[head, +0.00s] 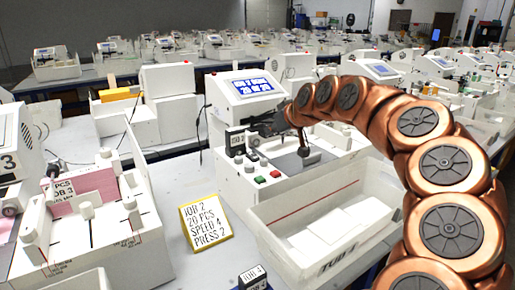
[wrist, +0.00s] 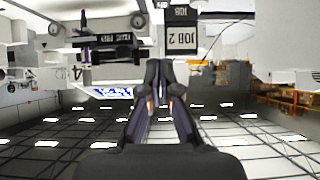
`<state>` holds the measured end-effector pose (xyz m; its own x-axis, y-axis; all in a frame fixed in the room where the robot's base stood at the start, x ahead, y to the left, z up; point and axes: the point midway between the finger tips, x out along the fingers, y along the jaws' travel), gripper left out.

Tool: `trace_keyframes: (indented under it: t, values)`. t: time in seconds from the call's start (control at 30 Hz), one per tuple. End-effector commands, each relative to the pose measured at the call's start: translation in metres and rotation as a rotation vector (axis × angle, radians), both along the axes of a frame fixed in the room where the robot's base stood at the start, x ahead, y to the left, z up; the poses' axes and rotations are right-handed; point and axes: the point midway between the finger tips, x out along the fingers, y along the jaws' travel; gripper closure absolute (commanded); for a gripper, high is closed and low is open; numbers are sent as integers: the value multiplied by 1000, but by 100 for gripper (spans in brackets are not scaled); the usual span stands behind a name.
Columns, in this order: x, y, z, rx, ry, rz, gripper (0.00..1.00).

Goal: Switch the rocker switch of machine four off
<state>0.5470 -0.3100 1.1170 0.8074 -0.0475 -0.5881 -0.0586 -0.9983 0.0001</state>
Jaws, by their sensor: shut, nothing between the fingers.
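The machine with the lit blue-and-white screen (head: 254,85) stands in the middle of the head view. I cannot read a number four on it. Its front panel has a green button (head: 260,180), a red button (head: 275,174) and small dark controls. I cannot make out for certain which part is the rocker switch or how it is set. My gripper (head: 270,124) is in front of the machine, below the screen, partly hidden by my copper arm. In the wrist view my gripper (wrist: 164,70) is shut and empty, its fingers close to a dark block marked JOB 2 (wrist: 182,38).
A yellow-edged job card (head: 206,225) stands on the table. A white tub (head: 318,215) with paper lies in front of the machine. A machine marked 3 (head: 14,150) is at left. More machines fill the tables behind. The wrist view is upside down.

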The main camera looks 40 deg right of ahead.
Motion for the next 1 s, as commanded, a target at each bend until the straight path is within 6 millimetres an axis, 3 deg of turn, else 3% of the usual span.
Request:
trace_keyframes:
  t: [0.17, 0.8, 1.0]
  values:
    - [9, 0, -7, 1, 3, 2, 100]
    - [81, -3, -60, 2, 5, 2, 100]
    - [84, -3, -83, 1, 3, 3, 100]
